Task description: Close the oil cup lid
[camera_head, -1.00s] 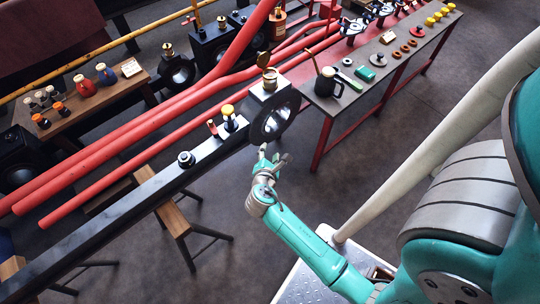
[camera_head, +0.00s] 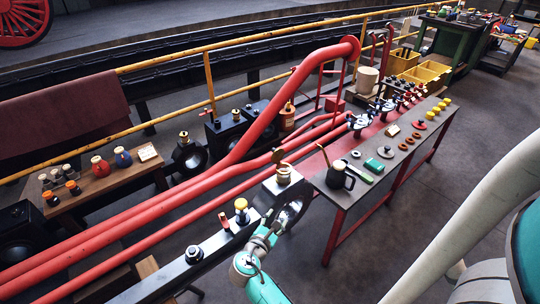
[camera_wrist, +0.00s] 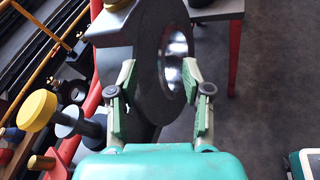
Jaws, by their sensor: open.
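The oil cup (camera_head: 284,175) is a small brass cup on top of the black block with the big ring (camera_head: 296,204). Its lid (camera_head: 278,156) appears raised and tilted above the cup, so it looks open. My gripper (camera_head: 268,229) is just in front of and below the ring block, lower than the cup. In the wrist view my gripper (camera_wrist: 160,76) has its fingers apart with nothing held, and the ring (camera_wrist: 172,60) shows between and beyond them. A brass piece at the top edge there, probably the cup's base (camera_wrist: 117,4), is mostly cut off.
A yellow-topped fitting (camera_head: 241,211) and a red-handled one (camera_head: 224,222) stand left of the cup on the dark beam (camera_head: 165,283). A table (camera_head: 338,195) with a black oil can (camera_head: 338,176) is close on the right. Red pipes (camera_head: 170,198) run behind.

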